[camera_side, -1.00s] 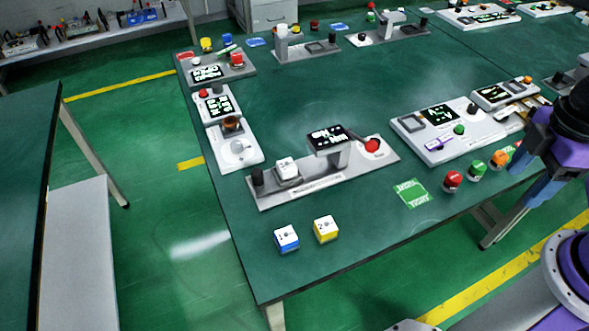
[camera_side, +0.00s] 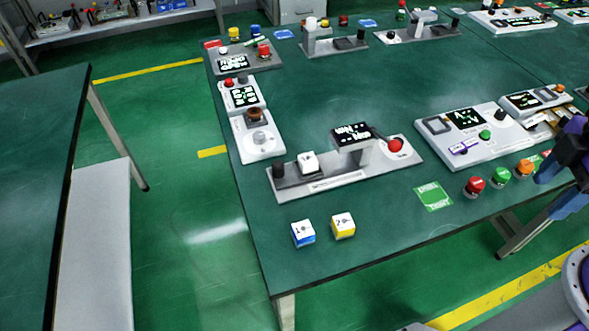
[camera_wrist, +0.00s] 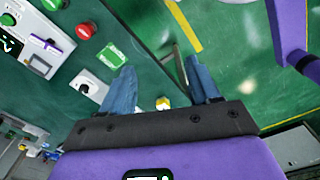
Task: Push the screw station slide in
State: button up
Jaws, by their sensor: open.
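A long grey station (camera_side: 330,180) stands near the table's front left edge. It has a black knob (camera_side: 278,170), a white cube (camera_side: 308,161) on its left part, a raised black screen (camera_side: 352,134) and a red ball lever (camera_side: 395,145). I cannot tell for sure whether this is the screw station, nor make out its slide. My gripper (camera_side: 556,186) is at the right edge in the side view, well apart from this station. In the wrist view my gripper (camera_wrist: 160,78) is open with its blue fingers spread and nothing held.
A blue-white cube (camera_side: 303,233) and a yellow-white cube (camera_side: 343,226) lie in front. A green card (camera_side: 433,196) and red (camera_side: 475,187), green (camera_side: 500,177) and orange (camera_side: 523,169) buttons stand to the right, before a white panel (camera_side: 465,140). The table's middle is clear.

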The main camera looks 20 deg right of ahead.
jog(key=shift+c, duration=0.3)
jog(key=w+a+f+n+t+h, duration=0.2)
jog(key=w+a+n+h, duration=0.25)
jog(key=w+a, duration=0.45)
jog(key=n+t+y, duration=0.1)
jog(key=n+t, duration=1)
jog(key=n, duration=0.5)
send_near(279, 169)
jog(key=x, duration=1.1)
jog(key=shift+w+f, duration=0.15)
jog(key=shift+w, duration=0.15)
grip_shut()
